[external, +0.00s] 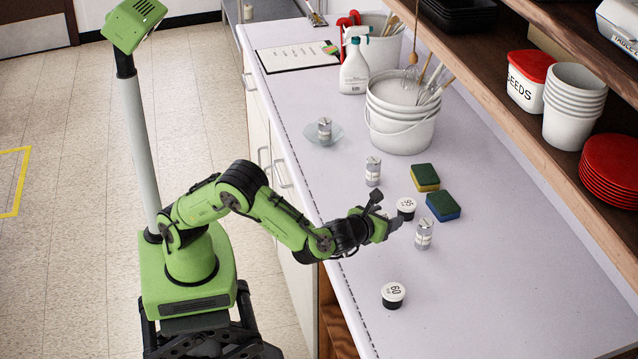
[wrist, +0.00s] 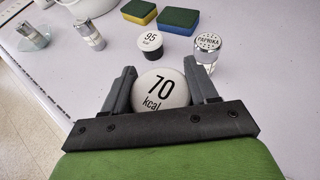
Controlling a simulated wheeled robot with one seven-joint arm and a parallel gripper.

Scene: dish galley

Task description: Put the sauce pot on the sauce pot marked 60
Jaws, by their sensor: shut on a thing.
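My gripper (wrist: 159,76) is shut on a sauce pot with a white lid marked 70 (wrist: 160,92), between its two dark fingers. In the external view my gripper (external: 386,212) is over the counter and the held pot cannot be made out. I cannot tell whether that pot touches the counter. The black sauce pot marked 60 (external: 393,295) stands upright, apart from my gripper, nearer the front of the picture; its lid is white. It is not in the wrist view. Another pot, marked 95 (external: 406,208), stands just beyond my gripper; it also shows in the wrist view (wrist: 151,44).
A paprika shaker (external: 423,235) stands close to the right of my gripper. Two sponges (external: 425,177) (external: 443,206), another shaker (external: 373,171), a glass bowl (external: 336,136) with a shaker, and white buckets (external: 400,128) stand farther back. Counter around the 60 pot is clear.

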